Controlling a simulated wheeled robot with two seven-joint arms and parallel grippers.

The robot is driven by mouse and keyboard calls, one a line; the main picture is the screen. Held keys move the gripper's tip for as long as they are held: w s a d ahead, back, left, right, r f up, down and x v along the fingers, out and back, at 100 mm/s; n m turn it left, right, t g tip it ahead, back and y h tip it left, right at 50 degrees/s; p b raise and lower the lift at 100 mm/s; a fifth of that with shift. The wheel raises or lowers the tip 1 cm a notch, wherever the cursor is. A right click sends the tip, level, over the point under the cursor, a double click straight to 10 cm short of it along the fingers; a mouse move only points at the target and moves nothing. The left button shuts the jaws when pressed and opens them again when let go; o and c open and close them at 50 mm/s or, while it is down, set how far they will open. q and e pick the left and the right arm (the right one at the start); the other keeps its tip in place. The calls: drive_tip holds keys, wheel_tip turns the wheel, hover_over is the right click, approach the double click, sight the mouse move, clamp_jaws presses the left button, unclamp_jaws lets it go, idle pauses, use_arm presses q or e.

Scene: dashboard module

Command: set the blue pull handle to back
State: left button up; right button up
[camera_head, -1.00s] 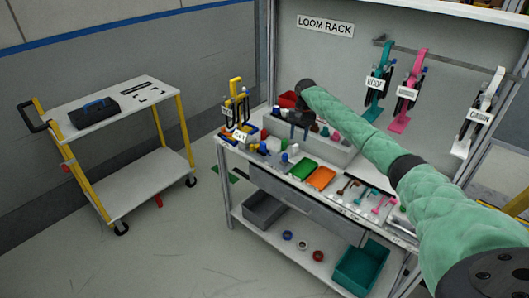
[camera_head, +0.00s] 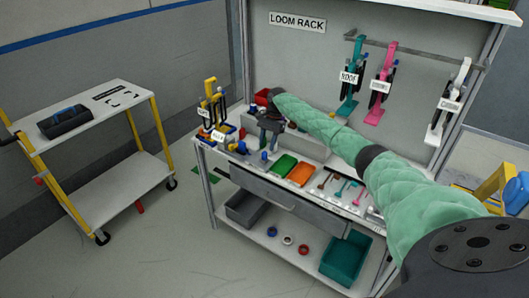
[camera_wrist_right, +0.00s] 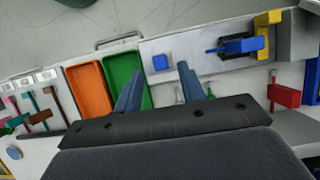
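A blue handle-like bar (camera_wrist_right: 229,48) sticks out of a dark block beside a yellow piece in the right wrist view. It appears to be the small blue piece (camera_head: 242,147) on the bench in the head view. A separate blue square knob (camera_wrist_right: 160,62) stands between the bar and the green tray. My right gripper (camera_wrist_right: 158,84) is open and empty, its two blue-grey fingers apart over the bench. The bar is to the right of the fingers and not between them. In the head view the right gripper (camera_head: 269,138) is above the bench's left half. My left gripper is not in view.
A green tray (camera_head: 284,166) and an orange tray (camera_head: 301,174) lie right of the gripper, with small tools farther right. A red block handle (camera_wrist_right: 284,95) is near the gripper. The rack panel (camera_head: 310,60) stands behind. A trolley (camera_head: 85,105) stands at left.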

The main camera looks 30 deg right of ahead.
sight(265, 152)
drive_tip(key=p+x, duration=0.1)
drive_tip(key=x, duration=0.2)
drive_tip(key=shift+a+f, duration=0.1)
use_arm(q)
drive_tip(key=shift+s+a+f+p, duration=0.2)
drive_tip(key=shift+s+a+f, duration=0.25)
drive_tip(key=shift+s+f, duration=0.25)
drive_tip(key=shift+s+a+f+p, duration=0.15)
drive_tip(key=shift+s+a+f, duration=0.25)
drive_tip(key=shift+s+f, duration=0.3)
use_arm(e)
drive_tip(key=shift+x, duration=0.95)
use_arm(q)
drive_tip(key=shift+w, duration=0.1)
use_arm(e)
clamp_jaws()
